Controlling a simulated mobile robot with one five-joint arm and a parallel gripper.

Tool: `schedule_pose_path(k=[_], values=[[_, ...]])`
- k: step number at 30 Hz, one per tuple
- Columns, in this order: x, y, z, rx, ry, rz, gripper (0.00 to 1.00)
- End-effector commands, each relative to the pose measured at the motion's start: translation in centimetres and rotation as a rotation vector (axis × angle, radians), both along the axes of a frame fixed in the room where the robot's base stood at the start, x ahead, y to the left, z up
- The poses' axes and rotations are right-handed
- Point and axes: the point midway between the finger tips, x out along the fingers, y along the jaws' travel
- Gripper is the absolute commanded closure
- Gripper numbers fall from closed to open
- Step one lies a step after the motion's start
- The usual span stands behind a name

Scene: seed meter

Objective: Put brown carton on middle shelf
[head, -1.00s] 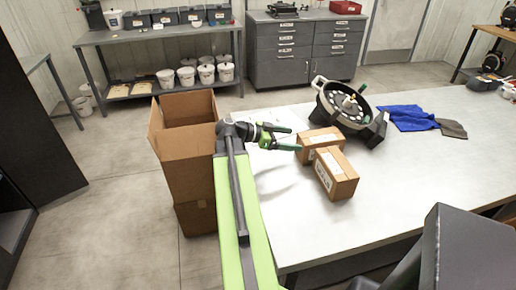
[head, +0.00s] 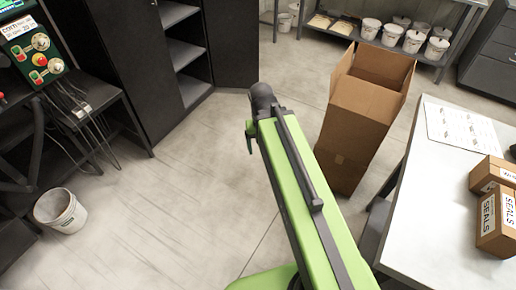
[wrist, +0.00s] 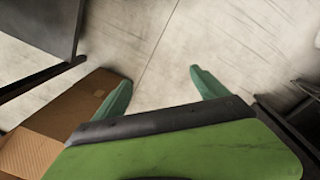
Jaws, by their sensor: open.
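Two small brown cartons lie side by side on the grey table at the right of the head view: a nearer one marked SEALS (head: 497,222) and one behind it (head: 490,175). The open black cabinet at upper left holds several grey shelves, with a middle shelf (head: 183,54). My gripper (wrist: 162,88) is open and empty in the wrist view, its green fingers spread above the floor. In the head view my arm mostly hides it. It is well left of the small cartons and apart from the cabinet.
A tall open cardboard box (head: 357,125) stands on the floor between my arm and the table (head: 430,200); its cardboard shows at lower left in the wrist view (wrist: 60,112). A white bucket (head: 62,212) and a control panel (head: 35,45) are at left. Floor before the cabinet is clear.

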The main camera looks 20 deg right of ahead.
Motion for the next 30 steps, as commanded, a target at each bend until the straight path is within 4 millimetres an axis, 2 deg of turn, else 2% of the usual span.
schedule_pose_path(k=[1,2,5,14,17,19,22,23,26,27,29,30], values=[[-0.1,1.8,0.0,0.027,0.002,0.057,0.17],[-0.1,2.6,0.0,0.04,0.003,0.083,0.17],[-0.2,3.8,0.0,0.062,0.005,0.125,0.17],[-0.2,3.7,0.0,0.062,0.004,0.105,0.15],[-0.2,3.4,0.0,0.052,0.0,-0.023,0.15],[-0.1,1.8,0.0,-0.019,-0.011,-0.198,0.15],[0.4,-2.9,0.8,-0.209,-0.079,-0.516,0.15],[0.5,-5.2,1.4,-0.276,-0.114,-0.626,0.15],[-0.3,-15.5,4.3,-0.516,-0.271,-1.019,0.15],[-1.3,-20.0,5.8,-0.612,-0.342,-1.163,0.15],[-3.5,-26.3,8.2,-0.75,-0.444,-1.349,0.15],[-5.4,-30.3,9.8,-0.84,-0.506,-1.455,0.15]])
